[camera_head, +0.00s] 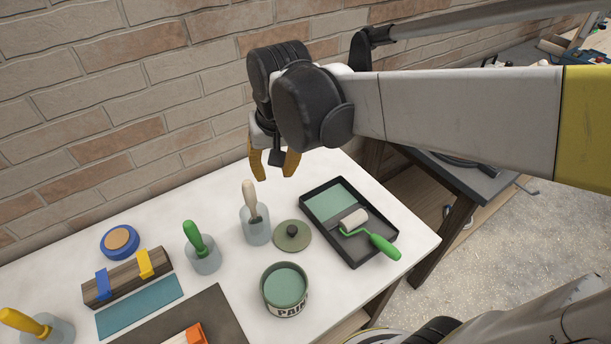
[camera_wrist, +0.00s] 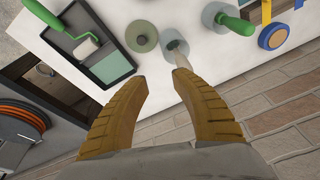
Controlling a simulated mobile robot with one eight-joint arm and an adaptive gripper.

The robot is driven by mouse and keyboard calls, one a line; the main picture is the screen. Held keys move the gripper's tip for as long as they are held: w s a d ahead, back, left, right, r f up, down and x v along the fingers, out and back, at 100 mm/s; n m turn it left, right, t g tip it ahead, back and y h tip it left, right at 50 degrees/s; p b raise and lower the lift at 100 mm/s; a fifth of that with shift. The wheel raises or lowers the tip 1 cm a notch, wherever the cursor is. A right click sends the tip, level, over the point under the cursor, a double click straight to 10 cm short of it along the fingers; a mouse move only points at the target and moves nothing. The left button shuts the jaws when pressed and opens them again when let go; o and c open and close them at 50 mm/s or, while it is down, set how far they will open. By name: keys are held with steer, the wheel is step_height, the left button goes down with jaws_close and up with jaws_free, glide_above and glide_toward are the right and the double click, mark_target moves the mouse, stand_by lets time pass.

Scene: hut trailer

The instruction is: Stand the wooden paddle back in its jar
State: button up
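A pale wooden-handled tool (camera_head: 249,195), the only thing I see that could be the paddle, leans slightly in a clear jar (camera_head: 256,234) on the white table. Its lower part is dark. In the wrist view, the handle (camera_wrist: 181,60) points up towards my right-hand fingertip, with the jar (camera_wrist: 174,43) beneath. I cannot tell if handle and finger touch. My gripper (camera_head: 273,172) hangs above and behind the jar, its yellow fingers apart. The fingers (camera_wrist: 160,80) are also spread with nothing between them in the wrist view.
A round green lid (camera_head: 292,236), an open paint can (camera_head: 285,287) and a black tray (camera_head: 375,252) with a roller surround the jar. A jar with a green-handled tool (camera_head: 194,237) stands to its left. A brick wall (camera_head: 110,90) rises behind the table.

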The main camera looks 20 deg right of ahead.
steer(key=s+d+n+t, duration=0.1)
steer(key=s+d+t, duration=0.3)
steer(key=s, duration=0.6)
steer(key=shift+s+d+r+n, duration=0.15)
steer(key=shift+d+r+n, duration=0.15)
steer(key=shift+d, duration=0.45)
